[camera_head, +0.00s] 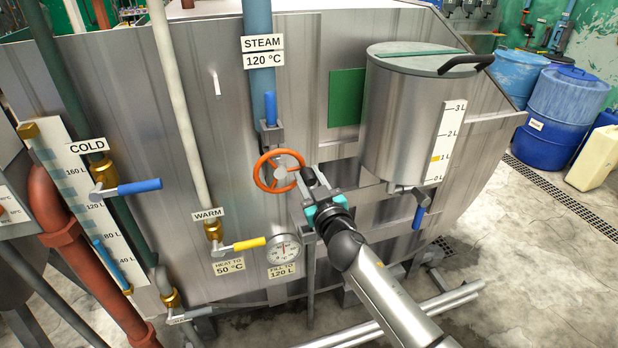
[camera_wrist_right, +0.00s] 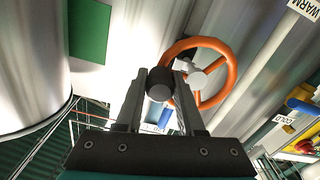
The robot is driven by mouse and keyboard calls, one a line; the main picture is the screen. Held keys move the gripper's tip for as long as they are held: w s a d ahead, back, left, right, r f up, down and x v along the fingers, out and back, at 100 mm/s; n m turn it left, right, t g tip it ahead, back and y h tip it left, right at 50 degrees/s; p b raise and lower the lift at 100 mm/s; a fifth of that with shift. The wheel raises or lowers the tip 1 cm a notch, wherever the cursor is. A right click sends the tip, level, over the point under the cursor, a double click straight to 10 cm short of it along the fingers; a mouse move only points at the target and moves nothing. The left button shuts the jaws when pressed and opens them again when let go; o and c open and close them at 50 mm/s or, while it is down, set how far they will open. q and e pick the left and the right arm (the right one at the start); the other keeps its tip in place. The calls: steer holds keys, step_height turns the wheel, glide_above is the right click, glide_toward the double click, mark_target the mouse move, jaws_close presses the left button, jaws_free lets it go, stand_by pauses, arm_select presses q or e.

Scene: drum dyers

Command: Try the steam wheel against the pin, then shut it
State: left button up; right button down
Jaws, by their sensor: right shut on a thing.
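The orange steam wheel (camera_head: 259,172) is mounted on the tank front below the STEAM 120 °C pipe (camera_head: 259,80). My right gripper (camera_head: 304,178) is at the wheel's right side, its arm coming in from the lower right. In the right wrist view, the wheel (camera_wrist_right: 232,70) with its light grey hub is beyond the fingers. The right gripper (camera_wrist_right: 161,88) is shut on a dark round piece (camera_wrist_right: 160,84) that seems to be a knob on the wheel's rim. A blue upright handle (camera_head: 270,106) is above the wheel; I cannot tell whether it is the pin. My left gripper is out of view.
A lidded metal vessel (camera_head: 398,125) with a litre scale hangs right of the wheel. A yellow WARM lever (camera_head: 249,243), a blue COLD lever (camera_head: 139,187) and a round dial (camera_head: 284,249) are to the left and below. Blue drums (camera_head: 559,107) stand at the right.

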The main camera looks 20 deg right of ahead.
steer(key=shift+r+n, duration=0.25)
steer(key=shift+n, duration=0.35)
steer(key=c, duration=0.5)
jaws_free()
steer(key=shift+s, duration=0.1)
steer(key=s, duration=1.5)
steer(key=shift+d+b, duration=0.3)
steer(key=shift+b, duration=0.1)
